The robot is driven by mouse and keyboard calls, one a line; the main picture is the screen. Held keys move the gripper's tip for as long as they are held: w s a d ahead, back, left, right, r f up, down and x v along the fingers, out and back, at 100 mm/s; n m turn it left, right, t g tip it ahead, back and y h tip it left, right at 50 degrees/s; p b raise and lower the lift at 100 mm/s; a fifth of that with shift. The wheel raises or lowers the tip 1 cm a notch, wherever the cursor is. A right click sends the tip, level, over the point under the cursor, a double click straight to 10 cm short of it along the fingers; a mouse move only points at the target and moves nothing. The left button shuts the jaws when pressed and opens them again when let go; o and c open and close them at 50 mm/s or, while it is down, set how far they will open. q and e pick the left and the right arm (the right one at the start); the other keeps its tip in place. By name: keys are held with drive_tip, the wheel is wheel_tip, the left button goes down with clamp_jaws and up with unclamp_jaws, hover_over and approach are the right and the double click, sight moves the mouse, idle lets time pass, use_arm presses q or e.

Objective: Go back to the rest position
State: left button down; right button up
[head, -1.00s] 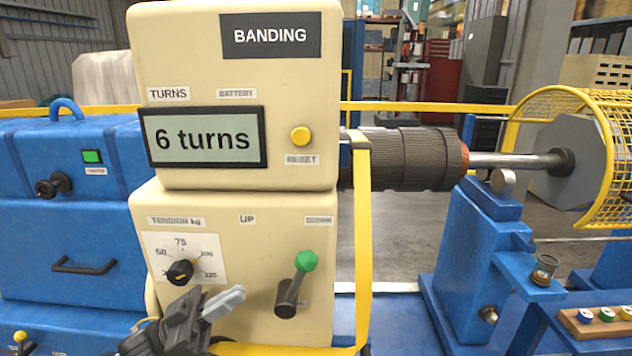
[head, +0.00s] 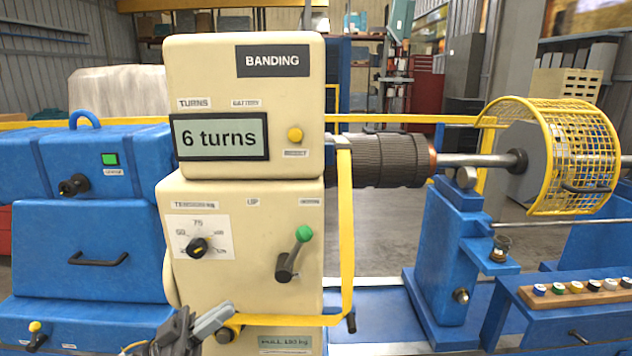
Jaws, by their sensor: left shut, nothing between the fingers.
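My left gripper (head: 212,322) is at the bottom of the head view, in front of the lower part of the cream banding machine (head: 250,215). Its fingers are shut with nothing between them, and they point up and to the right. It is below the tension dial (head: 197,247) and left of the green-knobbed lever (head: 294,252). I cannot tell whether it touches the machine or the yellow band. The display (head: 219,138) reads "6 turns". My right gripper is not in view.
A yellow band (head: 346,230) hangs from the rotor (head: 385,160) and runs left along the machine's foot. A blue stand (head: 450,255) bears the shaft. A yellow mesh guard (head: 560,150) is at right. A wooden rack (head: 575,297) holds several coloured pieces. Blue cabinets (head: 85,250) stand at left.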

use_arm(q)
drive_tip(key=w+a+f+n+t+y, duration=0.3)
drive_tip(key=w+f+n+t+y, duration=0.2)
drive_tip(key=f, duration=0.5)
drive_tip(key=w+a+f+n+t+y, duration=0.2)
drive_tip(key=w+f+n+t+y, duration=0.25)
drive_tip(key=f, duration=0.65)
drive_tip(key=s+a+f+n+g+y, duration=0.2)
drive_tip(key=s+a+f+y, duration=0.15)
drive_tip(key=f, duration=0.85)
drive_tip(key=s+a+f+n+g+y, duration=0.15)
drive_tip(key=f+y, duration=0.35)
drive_tip(key=f, duration=0.6)
drive_tip(key=s+a+f+g+y, duration=0.2)
drive_tip(key=s+f+g+y, duration=0.3)
drive_tip(key=s+f, duration=1.45)
drive_tip(key=s+f+g, duration=0.3)
drive_tip(key=s+f, duration=0.2)
drive_tip(key=s, duration=0.8)
drive_tip(key=s+f+m+g, duration=0.1)
drive_tip(key=s+f+g, duration=0.3)
drive_tip(key=s, duration=0.9)
wheel_tip(320, 180, down, 2)
drive_tip(key=shift+s+d+g, duration=0.3)
drive_tip(key=shift+d, duration=0.15)
